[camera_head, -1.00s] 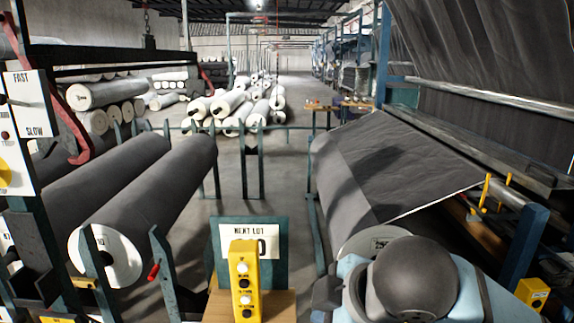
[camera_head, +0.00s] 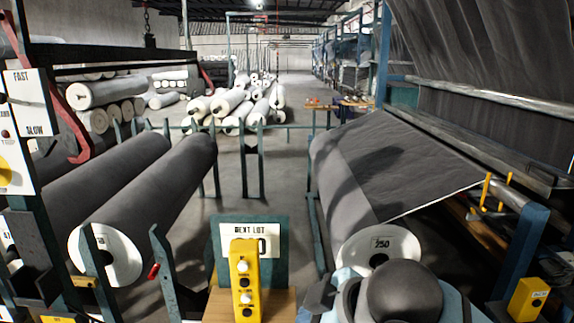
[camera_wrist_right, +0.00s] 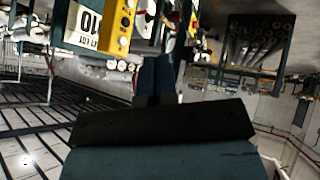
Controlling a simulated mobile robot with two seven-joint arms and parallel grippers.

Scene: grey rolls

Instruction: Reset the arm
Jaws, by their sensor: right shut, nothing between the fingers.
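My right arm (camera_head: 405,292), with a dark round joint and light blue shell, shows at the bottom right of the head view, in front of the near end of a grey roll. In the right wrist view my right gripper (camera_wrist_right: 155,75) has its dark fingers together, with nothing held. A yellow button box (camera_wrist_right: 120,24) and a "LOT 10" sign (camera_wrist_right: 84,26) appear beyond it, tilted in that view. My left arm and gripper are not in view.
The yellow button box (camera_head: 244,280) stands before the "NEXT LOT" sign (camera_head: 268,240). Grey rolls (camera_head: 150,200) lie on a rack at left. A grey roll (camera_head: 345,170) with a white end sits at right under a fabric sheet. The aisle floor (camera_head: 285,170) between is clear.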

